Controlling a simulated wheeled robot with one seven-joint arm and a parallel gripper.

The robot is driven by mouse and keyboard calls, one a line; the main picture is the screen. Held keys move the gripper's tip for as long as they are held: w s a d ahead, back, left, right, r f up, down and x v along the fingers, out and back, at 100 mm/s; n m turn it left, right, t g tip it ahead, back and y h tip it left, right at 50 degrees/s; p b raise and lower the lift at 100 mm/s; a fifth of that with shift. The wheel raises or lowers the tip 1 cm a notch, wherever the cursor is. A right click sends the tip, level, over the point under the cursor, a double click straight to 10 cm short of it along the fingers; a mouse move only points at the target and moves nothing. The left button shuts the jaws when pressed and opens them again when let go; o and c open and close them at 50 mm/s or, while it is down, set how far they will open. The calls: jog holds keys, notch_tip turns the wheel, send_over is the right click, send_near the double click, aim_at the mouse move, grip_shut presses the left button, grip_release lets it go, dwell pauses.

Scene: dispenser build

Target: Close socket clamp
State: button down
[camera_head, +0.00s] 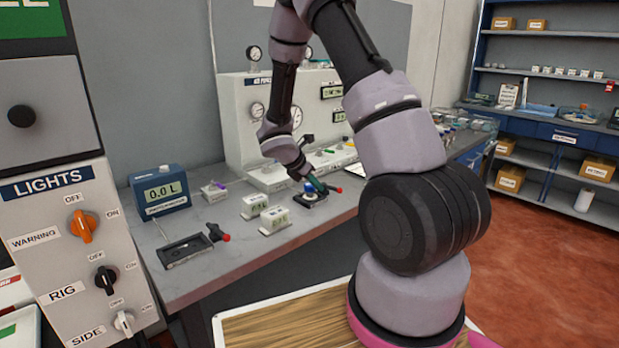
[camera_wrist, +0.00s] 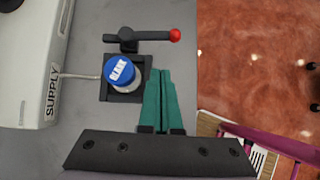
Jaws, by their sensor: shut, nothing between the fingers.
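The socket (camera_wrist: 125,94) is a black square base on the grey bench in the wrist view. A blue-topped round part (camera_wrist: 120,72) with a white label sits in it. The clamp (camera_wrist: 145,36) is a dark lever on the far side of the socket, pointing right, with a red knob (camera_wrist: 175,35) at its end. My gripper (camera_wrist: 161,72) has its green fingers shut and empty, just right of the socket and on the near side of the lever. In the head view my gripper (camera_head: 318,186) is small, over the socket (camera_head: 312,201) and close to the red knob (camera_head: 338,189).
An empty second black socket (camera_head: 188,250) with its own red-knobbed lever (camera_head: 218,234) lies at the bench's near left. Small labelled blocks (camera_head: 273,219) stand between. A white SUPPLY housing (camera_wrist: 30,75) stands left of the socket, joined by a thin line. Bench edge lies to the right.

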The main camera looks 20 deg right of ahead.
aim_at(328, 187)
jog(key=d, duration=0.1)
jog(key=d+f, duration=0.1)
jog(key=w+d+f, duration=0.1)
jog(key=shift+d, duration=0.35)
jog(key=shift+w+d+f, duration=0.1)
jog(key=shift+w+d, duration=0.2)
jog(key=shift+d, duration=0.25)
